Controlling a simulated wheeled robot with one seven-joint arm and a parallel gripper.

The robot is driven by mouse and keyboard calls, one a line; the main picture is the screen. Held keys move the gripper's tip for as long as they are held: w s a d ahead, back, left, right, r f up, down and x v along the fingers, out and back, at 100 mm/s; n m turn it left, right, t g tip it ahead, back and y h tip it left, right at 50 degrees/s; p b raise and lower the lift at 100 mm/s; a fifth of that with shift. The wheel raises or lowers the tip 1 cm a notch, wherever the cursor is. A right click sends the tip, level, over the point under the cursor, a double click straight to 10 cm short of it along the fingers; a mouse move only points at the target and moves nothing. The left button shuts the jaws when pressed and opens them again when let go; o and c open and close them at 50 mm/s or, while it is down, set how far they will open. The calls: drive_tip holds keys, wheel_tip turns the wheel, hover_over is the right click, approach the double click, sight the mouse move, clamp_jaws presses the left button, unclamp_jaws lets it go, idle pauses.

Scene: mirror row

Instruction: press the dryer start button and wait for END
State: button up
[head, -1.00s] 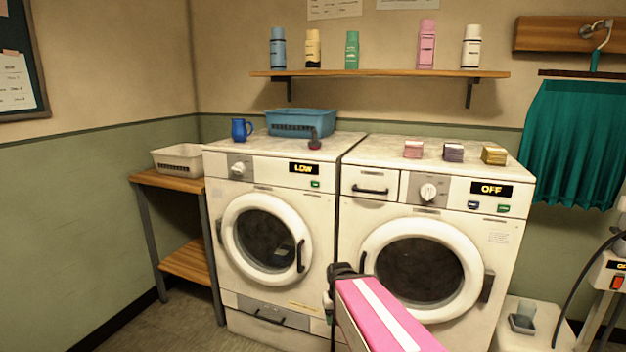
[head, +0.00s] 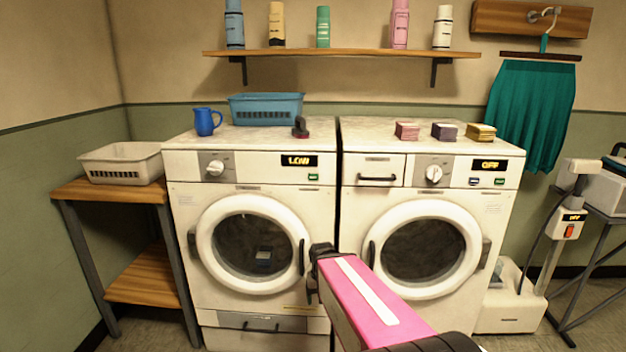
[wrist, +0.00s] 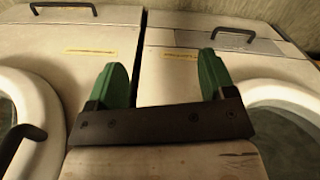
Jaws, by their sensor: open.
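The left machine (head: 185,240) looks like the dryer. It is white, with a dial (head: 215,168), a display (head: 299,160) reading LOW and a small green button (head: 313,177) below the display. Its round glass door (head: 254,245) is shut. My gripper (head: 316,272) is in front of the gap between the two machines, well below the green button and apart from it. In the wrist view my gripper (wrist: 162,85) shows two green fingers spread apart with nothing between them. The button is not visible in the wrist view.
The right machine (head: 500,235) has a display (head: 490,165) reading OFF, a blue button and a green button. A dark red-based item (head: 300,127), a blue basket (head: 265,109) and a blue jug (head: 206,121) stand on the left machine. A wooden side table (head: 110,192) stands left.

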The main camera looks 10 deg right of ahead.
clamp_jaws()
idle(1.5)
